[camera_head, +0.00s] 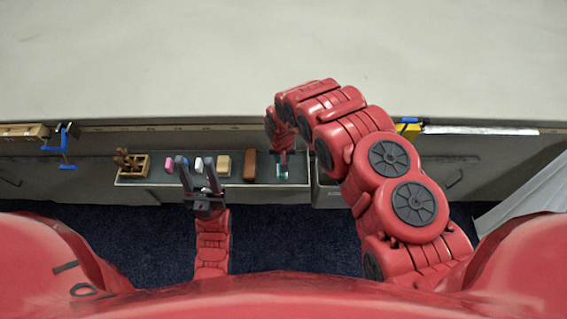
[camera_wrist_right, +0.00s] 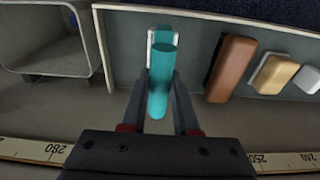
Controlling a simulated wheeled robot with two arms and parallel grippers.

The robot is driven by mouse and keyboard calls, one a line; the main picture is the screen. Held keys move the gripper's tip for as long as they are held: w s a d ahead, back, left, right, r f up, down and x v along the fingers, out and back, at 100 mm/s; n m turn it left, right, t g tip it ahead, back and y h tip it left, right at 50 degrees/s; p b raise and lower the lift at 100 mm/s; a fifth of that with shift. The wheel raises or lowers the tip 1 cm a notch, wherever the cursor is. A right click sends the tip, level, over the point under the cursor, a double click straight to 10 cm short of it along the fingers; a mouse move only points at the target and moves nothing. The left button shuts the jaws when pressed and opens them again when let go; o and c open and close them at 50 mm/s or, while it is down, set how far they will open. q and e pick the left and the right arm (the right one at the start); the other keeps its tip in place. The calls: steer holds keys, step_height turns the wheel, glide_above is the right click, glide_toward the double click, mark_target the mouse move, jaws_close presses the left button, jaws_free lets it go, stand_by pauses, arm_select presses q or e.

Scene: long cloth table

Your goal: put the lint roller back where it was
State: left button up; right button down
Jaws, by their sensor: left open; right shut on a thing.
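The lint roller (camera_wrist_right: 160,85) has a teal cylinder and a white end part. My right gripper (camera_wrist_right: 160,92) is shut around it, one finger on each side. In the head view the roller (camera_head: 283,172) shows as a small teal and white shape below my right gripper, at the right part of the grey shelf (camera_head: 268,183) under the table edge. I cannot tell whether it touches the shelf. My left gripper (camera_head: 196,160) is open and empty, in front of the shelf's left part.
A grey bin (camera_wrist_right: 45,72) adjoins the shelf's end. The table edge with a measuring tape (camera_wrist_right: 30,149) runs close by.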

steer(key=shift+w+d+r, duration=0.15)
steer(key=shift+w, duration=0.25)
steer(key=shift+w+d+r, duration=0.1)
steer(key=shift+w, duration=0.3)
steer(key=shift+f+p, duration=0.85)
steer(key=shift+f, duration=0.65)
steer(key=shift+s+f, duration=0.1)
steer(key=shift+f, duration=0.25)
steer(key=shift+f, duration=0.1)
steer(key=c, duration=0.7)
jaws_free()
steer(key=shift+o, duration=0.2)
